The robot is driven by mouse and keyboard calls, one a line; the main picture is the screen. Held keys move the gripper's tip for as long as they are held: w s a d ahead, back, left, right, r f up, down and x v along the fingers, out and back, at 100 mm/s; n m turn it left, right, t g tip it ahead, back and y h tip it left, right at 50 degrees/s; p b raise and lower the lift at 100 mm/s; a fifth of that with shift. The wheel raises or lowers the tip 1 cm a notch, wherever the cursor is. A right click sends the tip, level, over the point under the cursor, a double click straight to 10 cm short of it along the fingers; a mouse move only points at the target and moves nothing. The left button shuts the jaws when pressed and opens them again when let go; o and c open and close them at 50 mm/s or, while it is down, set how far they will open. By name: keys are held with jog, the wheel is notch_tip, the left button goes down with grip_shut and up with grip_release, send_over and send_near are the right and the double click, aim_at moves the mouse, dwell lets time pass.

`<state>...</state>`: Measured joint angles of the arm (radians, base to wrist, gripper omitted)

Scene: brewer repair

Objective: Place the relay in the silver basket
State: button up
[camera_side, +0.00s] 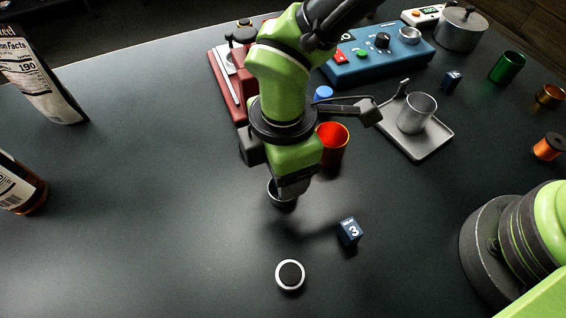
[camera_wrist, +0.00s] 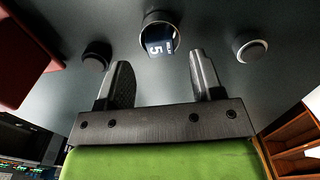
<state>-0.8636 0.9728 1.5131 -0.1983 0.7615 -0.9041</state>
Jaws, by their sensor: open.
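A blue relay marked 5 (camera_wrist: 159,40) shows in the wrist view, in the mouth of a round silver-rimmed container (camera_wrist: 145,20). It appears to sit inside, though its depth is hard to tell. In the side view this container (camera_side: 281,204) is partly hidden below my gripper (camera_side: 291,190). My gripper (camera_wrist: 160,80) is open, with the relay just beyond and between its fingertips. A second relay, marked 3 (camera_side: 348,232), lies on the table to the right. A silver cup (camera_side: 417,113) stands on a grey tray (camera_side: 428,147).
A black disc with a silver ring (camera_side: 290,275) lies in front of my gripper. A red cup (camera_side: 334,142), a red machine (camera_side: 226,88) and a blue control panel (camera_side: 380,60) stand behind. A bottle (camera_side: 22,185) and a bag (camera_side: 40,85) are left. The left front table is clear.

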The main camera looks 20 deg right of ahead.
notch_tip(320, 180, up, 6)
jog(key=shift+r, duration=0.15)
dwell(0.5)
jog(key=w+d+r+m+t+y, duration=0.1)
jog(key=d+r+m+t+y, duration=0.15)
jog(key=d+r+m, duration=1)
jog(key=s+d+r+m+t, duration=0.4)
jog(key=s+d+r+m, duration=0.2)
jog(key=s+d+m, duration=0.3)
jog(key=s+d, duration=0.1)
jog(key=d, duration=0.3)
jog(key=shift+s+m+t, duration=0.35)
